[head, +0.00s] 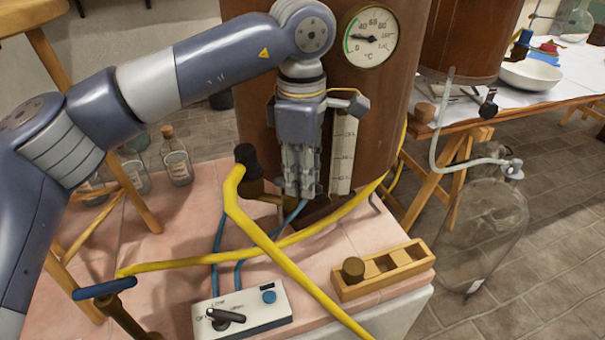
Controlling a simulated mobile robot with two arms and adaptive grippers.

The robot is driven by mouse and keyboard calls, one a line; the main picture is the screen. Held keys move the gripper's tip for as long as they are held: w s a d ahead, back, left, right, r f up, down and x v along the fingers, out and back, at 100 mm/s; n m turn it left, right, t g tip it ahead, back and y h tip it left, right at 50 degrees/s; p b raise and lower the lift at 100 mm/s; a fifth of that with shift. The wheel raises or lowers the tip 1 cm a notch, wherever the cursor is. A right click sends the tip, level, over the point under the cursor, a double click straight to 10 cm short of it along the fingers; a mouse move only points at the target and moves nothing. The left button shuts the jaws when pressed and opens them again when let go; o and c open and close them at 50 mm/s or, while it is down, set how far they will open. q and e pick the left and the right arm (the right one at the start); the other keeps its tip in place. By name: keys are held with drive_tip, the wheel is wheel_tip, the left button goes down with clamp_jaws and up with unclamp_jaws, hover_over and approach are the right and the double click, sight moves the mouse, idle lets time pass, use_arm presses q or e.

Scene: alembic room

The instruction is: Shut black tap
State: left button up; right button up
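A black tap handle (245,156) sits on a brass fitting at the lower front of the brown vessel (385,110), where the yellow hose (235,190) joins. My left gripper (301,192) points down just right of this black handle, in front of the vessel and apart from the handle. Its fingers are close together, but I cannot tell whether they are fully shut. Nothing shows between them. A brass pipe runs behind the fingers and is partly hidden by them. My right gripper is not in view.
A control box (242,314) with a black knob and a wooden rack (383,270) stand on the pink tiled top. A blue-handled tap (108,289) is at front left. The yellow hose crosses in front. Glass bottles (177,160) stand behind left; a large glass jar (483,235) is right.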

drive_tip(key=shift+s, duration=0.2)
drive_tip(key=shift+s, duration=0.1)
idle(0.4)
